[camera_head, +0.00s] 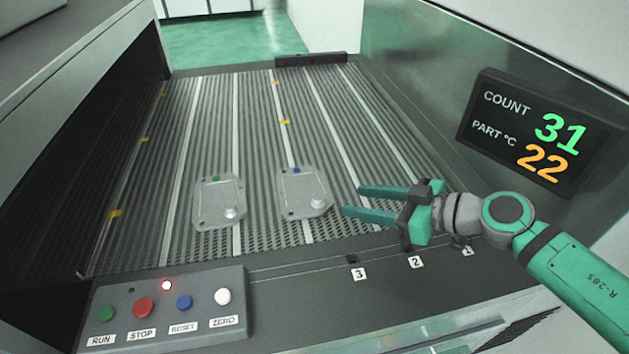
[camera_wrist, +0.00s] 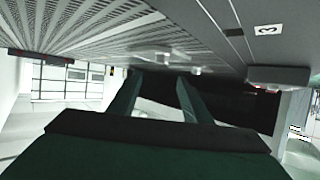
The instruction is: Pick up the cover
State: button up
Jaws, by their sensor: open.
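A button panel (camera_head: 172,308) stands at the front left. A display (camera_head: 533,128) reading 31 and 22 is on the right wall. A dark bar (camera_head: 311,59) crosses the belt's far end. The belt (camera_head: 200,120) behind the covers is clear.

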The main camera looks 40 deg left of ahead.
send_near(317, 195)
jog(key=x, duration=0.3)
jog(key=shift+w+f, duration=0.1)
jog(key=shift+w, duration=0.1)
jog(key=x, duration=0.5)
jog(key=shift+s+d, duration=0.1)
jog(key=shift+s, duration=0.25)
jog(key=shift+d, duration=0.15)
grip_shut()
jog(key=shift+w, duration=0.1)
notch_tip(317, 195, up, 10)
